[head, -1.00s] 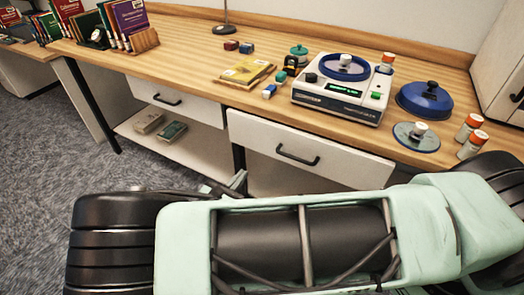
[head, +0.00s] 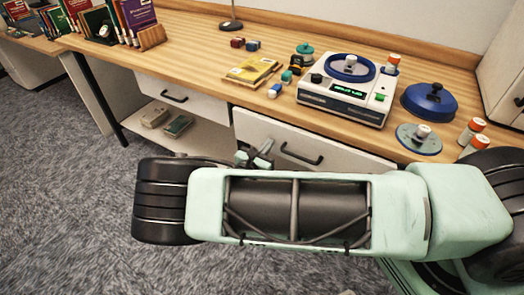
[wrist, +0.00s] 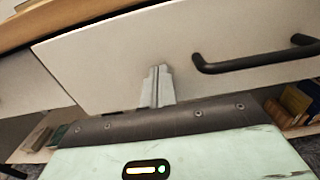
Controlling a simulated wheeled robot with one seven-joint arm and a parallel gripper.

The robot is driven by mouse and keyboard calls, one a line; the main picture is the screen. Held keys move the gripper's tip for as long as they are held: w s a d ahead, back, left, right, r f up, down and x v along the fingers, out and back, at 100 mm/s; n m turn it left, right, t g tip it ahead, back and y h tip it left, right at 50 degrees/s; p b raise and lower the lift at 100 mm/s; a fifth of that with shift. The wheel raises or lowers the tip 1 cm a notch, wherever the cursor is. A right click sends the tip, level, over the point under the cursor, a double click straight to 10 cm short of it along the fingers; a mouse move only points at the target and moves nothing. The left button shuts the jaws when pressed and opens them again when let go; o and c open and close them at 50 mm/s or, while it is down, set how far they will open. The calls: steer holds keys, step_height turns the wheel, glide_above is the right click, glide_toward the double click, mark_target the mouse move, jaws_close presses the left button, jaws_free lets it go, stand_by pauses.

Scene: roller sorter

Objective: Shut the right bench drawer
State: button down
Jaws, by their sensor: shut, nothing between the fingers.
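The right bench drawer (head: 345,153) has a pale front with a dark bar handle (head: 302,158), under the wooden bench top. Its front seems to stand a little out from the bench; how far is hard to tell. In the wrist view the drawer front (wrist: 100,68) fills the upper part, with its handle (wrist: 255,62) at the right. My gripper (head: 257,155) is shut and empty, in front of the drawer left of the handle. The fingertips (wrist: 157,75) point at the front, close to it; I cannot tell whether they touch. My arm hides the drawer's lower part.
The left drawer (head: 185,97) sits beside it, above a low shelf (head: 190,140) with two boxes. A white device (head: 345,92), a blue lid (head: 430,102) and orange-capped bottles (head: 471,131) stand on the bench (head: 200,50). Carpet (head: 70,200) is clear at the left.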

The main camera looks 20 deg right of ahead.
mark_target(275, 136)
steer(key=shift+w+d, duration=0.1)
steer(key=shift+d, duration=0.1)
steer(key=x, duration=0.4)
steer(key=shift+w+d, duration=0.2)
steer(key=shift+r, duration=0.1)
